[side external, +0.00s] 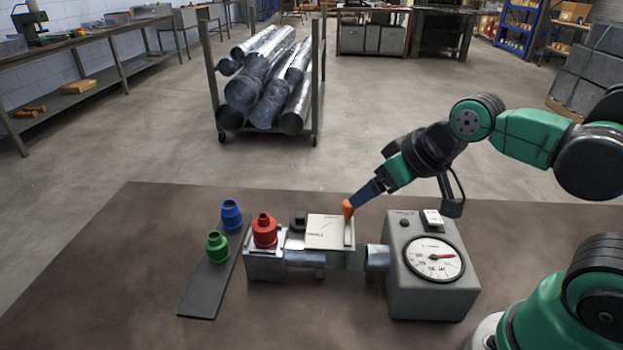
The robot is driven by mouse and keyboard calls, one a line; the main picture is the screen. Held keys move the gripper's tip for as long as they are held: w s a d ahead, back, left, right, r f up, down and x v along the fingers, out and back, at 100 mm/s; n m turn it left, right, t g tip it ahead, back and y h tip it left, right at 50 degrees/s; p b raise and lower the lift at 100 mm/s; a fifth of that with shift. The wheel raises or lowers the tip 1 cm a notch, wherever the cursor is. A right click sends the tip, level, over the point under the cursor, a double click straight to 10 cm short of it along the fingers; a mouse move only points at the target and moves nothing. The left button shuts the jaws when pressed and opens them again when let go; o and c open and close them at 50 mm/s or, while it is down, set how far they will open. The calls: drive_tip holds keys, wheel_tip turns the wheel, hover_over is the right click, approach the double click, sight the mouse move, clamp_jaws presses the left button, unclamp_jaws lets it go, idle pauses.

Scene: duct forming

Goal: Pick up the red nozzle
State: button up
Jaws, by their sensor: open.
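The red nozzle (264,231) stands upright on the metal block (264,265) at the left end of the duct fixture. My gripper (348,210), with an orange tip, is to the right of the red nozzle, apart from it, at the right edge of a cream plate (324,232) on the fixture. It is open, and nothing shows held in it. The gap between its fingers is too small to make out, and I cannot tell whether the tip touches the plate.
A blue nozzle (231,214) and a green nozzle (217,247) stand on a dark strip (208,290) left of the red one. A grey gauge box (432,296) stands on the right. The brown table (120,290) is clear at left. A cart of metal ducts (265,80) stands behind.

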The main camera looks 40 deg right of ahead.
sight(264, 226)
drive_tip(key=shift+w+a+f+m+y, duration=0.1)
drive_tip(key=shift+w+a+m+y, duration=0.2)
drive_tip(key=shift+m, duration=0.4)
drive_tip(key=w+a+m+y, duration=0.1)
drive_tip(key=m, duration=0.2)
drive_tip(key=w+a+f+m+g+y, duration=0.1)
drive_tip(key=m+y, duration=0.1)
drive_tip(key=m, duration=0.1)
drive_tip(key=w+a+f+m+y, duration=0.1)
drive_tip(key=w+a+m, duration=0.1)
drive_tip(key=m, duration=0.1)
drive_tip(key=shift+g+y, duration=0.3)
drive_tip(key=w+a+m+y, duration=0.1)
drive_tip(key=m+y, duration=0.1)
drive_tip(key=m, duration=0.2)
drive_tip(key=w+a+f+m+y, duration=0.1)
drive_tip(key=m+y, duration=0.1)
drive_tip(key=m, duration=0.1)
drive_tip(key=w+a+f+m+y, duration=0.1)
drive_tip(key=m+y, duration=0.2)
drive_tip(key=m, duration=0.1)
drive_tip(key=shift+w+a+f+m, duration=0.2)
drive_tip(key=shift+a+m, duration=0.1)
drive_tip(key=shift+a, duration=0.1)
drive_tip(key=shift+w+a+f+m+g, duration=0.15)
drive_tip(key=shift+a+f+m+g, duration=0.05)
drive_tip(key=shift+a+m+g, duration=0.15)
drive_tip(key=shift+x, duration=2.35)
